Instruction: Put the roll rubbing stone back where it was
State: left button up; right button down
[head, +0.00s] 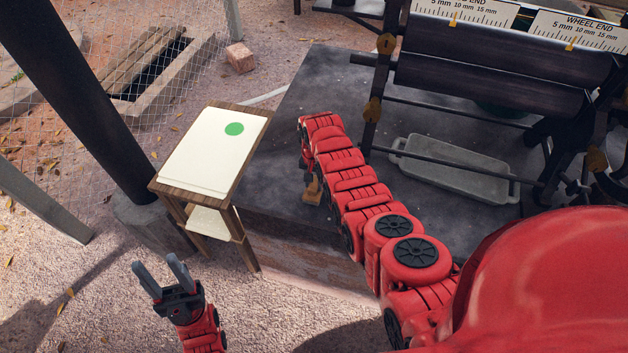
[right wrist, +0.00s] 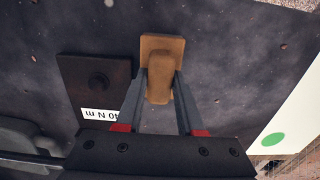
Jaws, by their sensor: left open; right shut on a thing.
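The roll rubbing stone (right wrist: 160,47) is a tan block with a wider flat base and a narrower grip part. In the right wrist view my right gripper (right wrist: 160,78) is shut on the grip part, one finger on each side. In the head view the tan stone (head: 313,191) shows below the end of my right arm, over the dark slab; I cannot tell whether it touches the slab. My right gripper is mostly hidden by the arm there. My left gripper (head: 162,277) is open and empty, low at the left above the gravel.
A small wooden table (head: 192,165) with a cream top and a green dot (head: 234,128) stands left of the slab (head: 330,85). A roller machine (head: 490,75) and a grey tray (head: 455,168) are at the right. A dark plate with a knob (right wrist: 95,82) lies near the stone.

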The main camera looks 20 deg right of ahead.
jog(key=c, duration=0.5)
grip_release()
jog(key=shift+r, duration=0.1)
